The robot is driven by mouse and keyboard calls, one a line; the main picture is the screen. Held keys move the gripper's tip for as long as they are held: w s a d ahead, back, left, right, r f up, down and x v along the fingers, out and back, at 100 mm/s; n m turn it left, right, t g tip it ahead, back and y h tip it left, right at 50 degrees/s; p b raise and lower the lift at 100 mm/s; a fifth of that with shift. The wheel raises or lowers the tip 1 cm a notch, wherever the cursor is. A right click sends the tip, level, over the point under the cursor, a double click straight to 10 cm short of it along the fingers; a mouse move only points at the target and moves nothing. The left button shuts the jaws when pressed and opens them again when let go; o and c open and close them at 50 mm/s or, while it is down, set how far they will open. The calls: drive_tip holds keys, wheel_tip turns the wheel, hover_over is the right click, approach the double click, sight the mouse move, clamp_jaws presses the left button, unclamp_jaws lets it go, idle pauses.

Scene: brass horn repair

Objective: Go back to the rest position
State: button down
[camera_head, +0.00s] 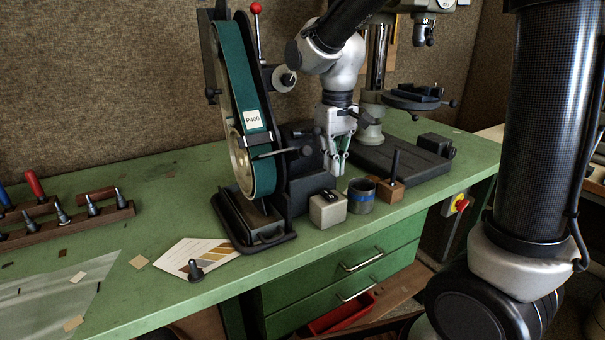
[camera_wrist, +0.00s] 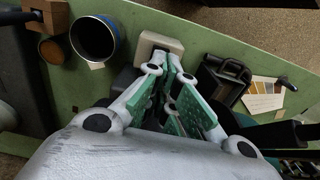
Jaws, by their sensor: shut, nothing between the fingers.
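My gripper (camera_head: 340,162) is over the green bench (camera_head: 120,262), beside the belt sander (camera_head: 247,110) on its right side, with its fingers pointing down. In the wrist view my gripper (camera_wrist: 178,102) is shut and empty, its green finger pads close together. Below it stand a small pale block with a dark top (camera_head: 328,209) and a dark cup with a blue band (camera_head: 361,196). In the wrist view the block (camera_wrist: 157,44) lies just beyond the fingers and the cup (camera_wrist: 95,38) is to its left.
A wooden block with a dark upright rod (camera_head: 391,190) stands right of the cup. The drill press base (camera_head: 400,160) is behind it. A colour card (camera_head: 190,257) and a small dark fitting (camera_head: 195,271) lie at the front. Wooden racks (camera_head: 75,220) are at left.

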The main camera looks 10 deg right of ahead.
drive_tip(key=shift+s+d+f, duration=0.1)
drive_tip(key=shift+s+f, duration=0.1)
drive_tip(key=s+d+r+m+t, duration=0.1)
drive_tip(key=s+d+r+t, duration=0.1)
drive_tip(key=s+d, duration=0.5)
drive_tip(key=s+d+r+m+t, duration=0.2)
drive_tip(key=s+d+r, duration=0.3)
drive_tip(key=s, duration=0.6)
drive_tip(key=d, duration=0.2)
drive_tip(key=shift+s+d+m, duration=0.3)
drive_tip(key=shift+d, duration=0.05)
drive_tip(key=shift+f, duration=0.1)
